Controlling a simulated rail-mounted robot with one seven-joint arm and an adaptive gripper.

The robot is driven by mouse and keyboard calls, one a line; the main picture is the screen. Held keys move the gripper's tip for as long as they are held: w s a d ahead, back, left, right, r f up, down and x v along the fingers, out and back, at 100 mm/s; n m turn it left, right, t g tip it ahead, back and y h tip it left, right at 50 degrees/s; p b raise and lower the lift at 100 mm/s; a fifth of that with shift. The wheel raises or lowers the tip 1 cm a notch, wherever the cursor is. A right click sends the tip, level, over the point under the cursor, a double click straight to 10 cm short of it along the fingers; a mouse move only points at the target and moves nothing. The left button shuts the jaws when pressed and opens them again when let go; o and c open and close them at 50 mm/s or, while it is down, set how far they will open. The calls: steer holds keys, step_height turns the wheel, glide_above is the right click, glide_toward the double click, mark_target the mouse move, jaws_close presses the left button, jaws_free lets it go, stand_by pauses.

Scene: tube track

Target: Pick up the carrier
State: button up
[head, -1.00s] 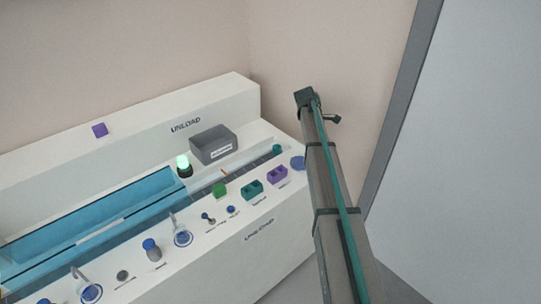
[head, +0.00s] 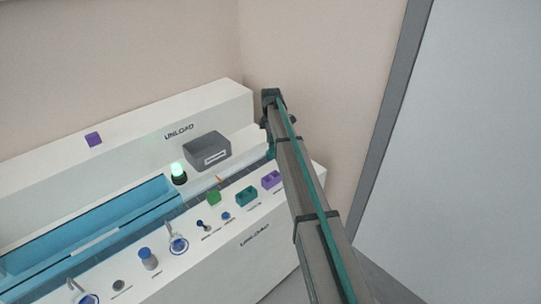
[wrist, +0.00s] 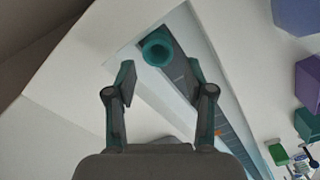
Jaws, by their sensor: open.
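The carrier (wrist: 158,48) shows in the wrist view as a teal ring with a dark centre, at the upper end of the grey track channel (wrist: 228,128). My gripper (wrist: 160,74) is open and empty. In the wrist picture its two fingers lie left and right of the carrier, with the ring a little above the line between the tips. I cannot tell the remaining height between them. In the head view my arm covers the right end of the track, and the carrier cannot be made out for certain there.
The white UNLOAD bench (head: 235,97) has a grey box (head: 207,151) and a lit green lamp (head: 178,172) behind the track. A green block (head: 213,197), a teal block (head: 246,196) and a purple block (head: 271,180) stand along the front. A blue transparent cover (head: 120,215) spans the left track.

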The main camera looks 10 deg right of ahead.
steer(key=shift+w+f+p, duration=0.15)
steer(key=shift+f+p, duration=0.6)
steer(key=shift+f, duration=1.95)
steer(key=c, duration=0.6)
